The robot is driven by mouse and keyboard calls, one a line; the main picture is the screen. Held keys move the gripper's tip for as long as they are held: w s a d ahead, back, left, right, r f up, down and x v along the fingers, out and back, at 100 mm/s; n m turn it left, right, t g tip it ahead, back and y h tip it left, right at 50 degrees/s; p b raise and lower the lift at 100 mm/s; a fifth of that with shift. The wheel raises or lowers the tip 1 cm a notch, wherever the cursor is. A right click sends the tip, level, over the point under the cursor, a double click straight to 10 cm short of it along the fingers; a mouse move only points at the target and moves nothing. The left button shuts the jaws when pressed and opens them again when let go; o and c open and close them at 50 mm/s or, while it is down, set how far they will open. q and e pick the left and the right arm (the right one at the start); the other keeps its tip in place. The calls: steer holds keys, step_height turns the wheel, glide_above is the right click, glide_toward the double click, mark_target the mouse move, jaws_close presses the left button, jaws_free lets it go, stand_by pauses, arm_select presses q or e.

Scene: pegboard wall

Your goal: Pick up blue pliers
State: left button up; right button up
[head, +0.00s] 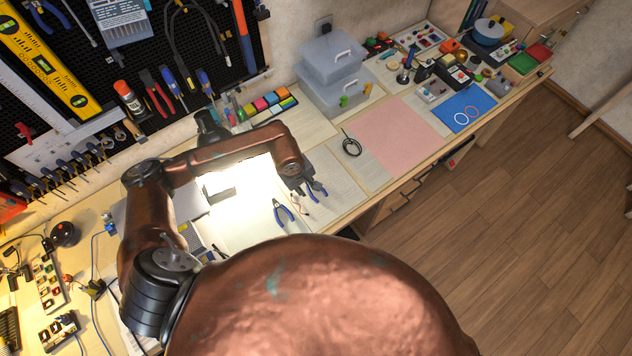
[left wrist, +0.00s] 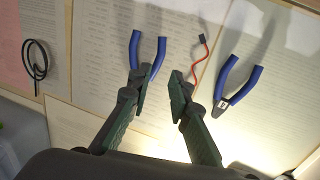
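Two blue-handled pliers lie on the paper-covered bench. One pair of blue pliers (head: 318,191) is just beyond my left gripper (head: 302,188); in the left wrist view its handles (left wrist: 158,58) point away and its jaws are partly hidden by the left finger. The other blue pliers (head: 284,212) lie apart from the gripper; they also show in the left wrist view, right of the fingers (left wrist: 237,82). My left gripper, seen close in the wrist view (left wrist: 158,88), is open with a clear gap between its fingertips. Contact with the pliers cannot be told. My right gripper is not in view.
A thin red wire (left wrist: 201,55) lies between the two pliers. Stacked grey boxes (head: 333,72) stand at the back. A tool-hung pegboard (head: 160,60) rises behind the bench.

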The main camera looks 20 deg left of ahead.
mark_target(312, 195)
arm_select(q)
steer(key=shift+s+d+f, duration=0.15)
steer(key=shift+s+f, duration=0.15)
steer(key=f, duration=0.1)
steer(key=w+f, duration=0.1)
steer(key=shift+w+d+f, duration=0.1)
steer(key=shift+d+f, duration=0.25)
steer(key=shift+d, duration=0.05)
steer(key=shift+w+f+p, duration=0.15)
steer(key=shift+f+p, duration=0.15)
steer(key=shift+f, duration=0.9)
steer(key=shift+w, duration=0.1)
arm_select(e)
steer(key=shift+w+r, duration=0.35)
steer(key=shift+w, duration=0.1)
arm_select(q)
steer(key=shift+c, duration=0.3)
steer(key=c, duration=0.3)
jaws_close()
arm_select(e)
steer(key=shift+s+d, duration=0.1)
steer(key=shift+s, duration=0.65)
